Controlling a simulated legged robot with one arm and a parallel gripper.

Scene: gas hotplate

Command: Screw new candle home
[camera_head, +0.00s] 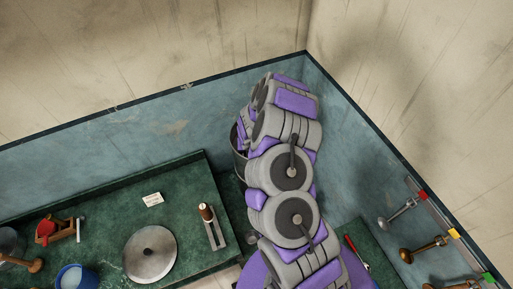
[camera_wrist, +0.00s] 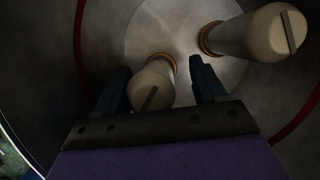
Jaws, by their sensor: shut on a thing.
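In the wrist view my gripper (camera_wrist: 161,66) has one dark finger on each side of a pale candle (camera_wrist: 150,88), shut on it. The candle has a slot across its near end and a brass-coloured collar at its far end, over a light round plate (camera_wrist: 182,58). I cannot tell how far its collar is seated. A second pale candle (camera_wrist: 258,34) with a slot and brass collar stands to the upper right, apart from my fingers. In the head view my arm hides the gripper and the candles; only part of a dark round vessel (camera_head: 238,160) shows beside it.
The curved grey vessel wall with red lines surrounds my gripper closely. A green tray (camera_head: 185,203) at left holds a metal disc (camera_head: 150,254), a brown-handled tool (camera_head: 211,226), a white label (camera_head: 152,199) and a blue cup (camera_head: 75,279). Wooden-handled tools (camera_head: 424,249) are at right.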

